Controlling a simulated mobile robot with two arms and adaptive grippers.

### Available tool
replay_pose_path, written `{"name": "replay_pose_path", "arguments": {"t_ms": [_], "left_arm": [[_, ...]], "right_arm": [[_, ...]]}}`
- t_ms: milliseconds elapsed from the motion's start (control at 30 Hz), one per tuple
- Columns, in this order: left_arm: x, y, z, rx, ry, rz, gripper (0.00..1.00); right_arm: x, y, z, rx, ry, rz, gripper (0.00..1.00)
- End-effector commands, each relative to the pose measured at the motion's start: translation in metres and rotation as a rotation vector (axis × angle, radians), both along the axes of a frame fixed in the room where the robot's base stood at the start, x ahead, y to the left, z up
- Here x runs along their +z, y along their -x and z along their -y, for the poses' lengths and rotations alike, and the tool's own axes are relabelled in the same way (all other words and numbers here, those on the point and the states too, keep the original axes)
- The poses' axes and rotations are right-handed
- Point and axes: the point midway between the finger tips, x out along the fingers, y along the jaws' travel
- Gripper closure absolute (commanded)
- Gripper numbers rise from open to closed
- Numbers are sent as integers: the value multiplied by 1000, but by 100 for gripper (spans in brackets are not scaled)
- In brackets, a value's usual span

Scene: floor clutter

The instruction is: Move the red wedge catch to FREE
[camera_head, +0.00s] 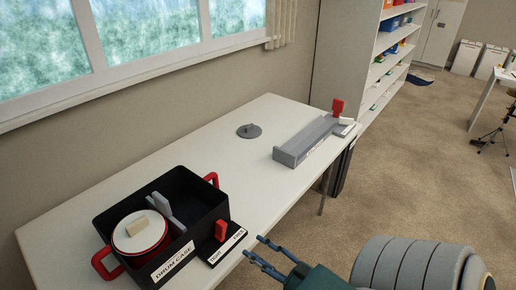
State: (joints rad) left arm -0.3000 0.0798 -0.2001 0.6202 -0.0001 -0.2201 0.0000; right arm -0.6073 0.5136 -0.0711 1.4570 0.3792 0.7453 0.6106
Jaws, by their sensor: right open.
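A red upright block (221,230), which looks like the wedge catch, stands on a small black plate at the front side of the drum case (176,262). The plate has a white label strip (228,246) with a word near each end; the words are too small to read surely. The red block is nearer the middle of the plate's back edge. My right gripper (254,247) is open and empty, just right of the strip near the table's front edge. It is apart from the red block. My left gripper is not in view.
The black case has red handles and holds a round white-topped drum (139,231) and a grey lever (165,209). A grey long block (304,141) with another red piece (338,106) stands at the far right end. A grey disc (249,131) lies behind; the table between is clear.

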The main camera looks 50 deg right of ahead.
Motion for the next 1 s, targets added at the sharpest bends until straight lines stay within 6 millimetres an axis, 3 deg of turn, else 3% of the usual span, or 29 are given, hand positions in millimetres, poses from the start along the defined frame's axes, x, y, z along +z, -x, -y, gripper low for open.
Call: {"name": "replay_pose_path", "arguments": {"t_ms": [233, 700, 1000], "left_arm": [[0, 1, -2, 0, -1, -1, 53], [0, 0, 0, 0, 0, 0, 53], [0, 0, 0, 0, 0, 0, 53]], "right_arm": [[-1, 14, 1, 0, 0, -2, 54], [-1, 104, 10, -1, 0, -3, 54], [0, 120, 12, 0, 0, 0, 54]]}}
